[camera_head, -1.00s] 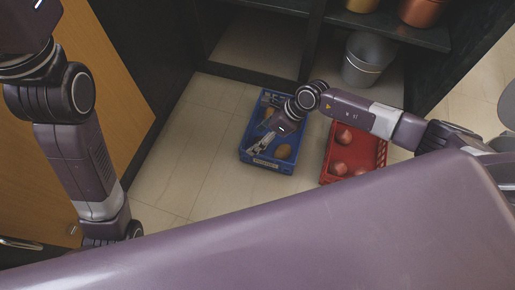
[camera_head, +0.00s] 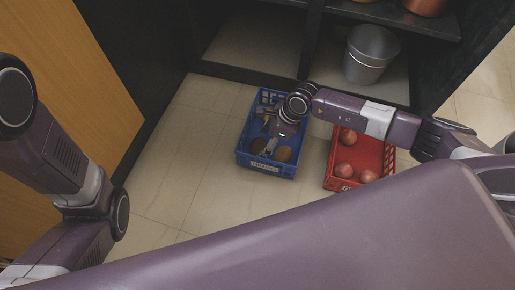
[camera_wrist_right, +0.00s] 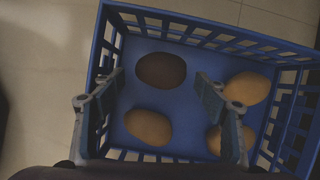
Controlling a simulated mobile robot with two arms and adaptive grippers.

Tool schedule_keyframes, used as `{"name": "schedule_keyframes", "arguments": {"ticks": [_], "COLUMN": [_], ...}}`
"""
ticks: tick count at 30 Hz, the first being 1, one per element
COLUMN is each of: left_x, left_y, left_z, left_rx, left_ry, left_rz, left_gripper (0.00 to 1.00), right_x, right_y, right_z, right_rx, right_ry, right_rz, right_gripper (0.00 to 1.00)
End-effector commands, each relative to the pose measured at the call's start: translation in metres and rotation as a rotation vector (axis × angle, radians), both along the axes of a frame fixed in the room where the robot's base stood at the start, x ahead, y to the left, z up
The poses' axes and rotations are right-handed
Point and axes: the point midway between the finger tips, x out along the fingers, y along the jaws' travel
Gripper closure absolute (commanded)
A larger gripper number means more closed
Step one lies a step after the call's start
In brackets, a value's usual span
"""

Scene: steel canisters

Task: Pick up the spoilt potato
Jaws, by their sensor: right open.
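The blue crate (camera_head: 265,166) stands on the floor and holds several potatoes. In the right wrist view, one potato is much darker brown than the others; this spoilt potato (camera_wrist_right: 161,70) lies near the crate's far wall (camera_wrist_right: 215,38). A tan potato (camera_wrist_right: 149,127) lies nearer, and two more (camera_wrist_right: 247,88) (camera_wrist_right: 221,140) lie to the right. My right gripper (camera_wrist_right: 161,82) is open, with its fingertips to either side of the dark potato in the picture; contact cannot be told. In the head view, my right gripper (camera_head: 268,146) points down into the crate. My left gripper is out of view.
A red crate (camera_head: 340,184) with several reddish potatoes (camera_head: 345,170) stands right of the blue one, under my right arm. A grey bucket (camera_head: 370,55) stands behind, beneath a dark shelf (camera_head: 395,17). Tiled floor (camera_head: 200,150) to the left is clear.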

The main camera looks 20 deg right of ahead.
Motion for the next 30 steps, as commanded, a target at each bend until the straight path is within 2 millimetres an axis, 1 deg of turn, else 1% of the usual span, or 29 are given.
{"name": "schedule_keyframes", "arguments": {"ticks": [1,6,9,17,26,30], "left_x": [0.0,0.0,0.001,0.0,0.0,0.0], "left_y": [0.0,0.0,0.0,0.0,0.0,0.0], "left_z": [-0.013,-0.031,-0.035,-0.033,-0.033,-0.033], "left_rx": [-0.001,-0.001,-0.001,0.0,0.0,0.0], "left_ry": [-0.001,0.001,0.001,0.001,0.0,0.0], "left_rz": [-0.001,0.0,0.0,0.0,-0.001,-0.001], "left_gripper": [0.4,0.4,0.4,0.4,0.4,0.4], "right_x": [0.001,0.005,0.007,0.007,0.006,0.007], "right_y": [0.002,0.01,0.012,0.013,0.013,0.013], "right_z": [-0.012,-0.03,-0.034,-0.033,-0.033,-0.033], "right_rx": [0.001,0.002,0.002,0.001,0.001,0.001], "right_ry": [0.0,0.0,-0.001,0.0,0.0,0.0], "right_rz": [0.0,0.0,0.0,0.0,0.0,0.0], "right_gripper": [0.33,0.33,0.33,0.34,0.67,0.69]}}
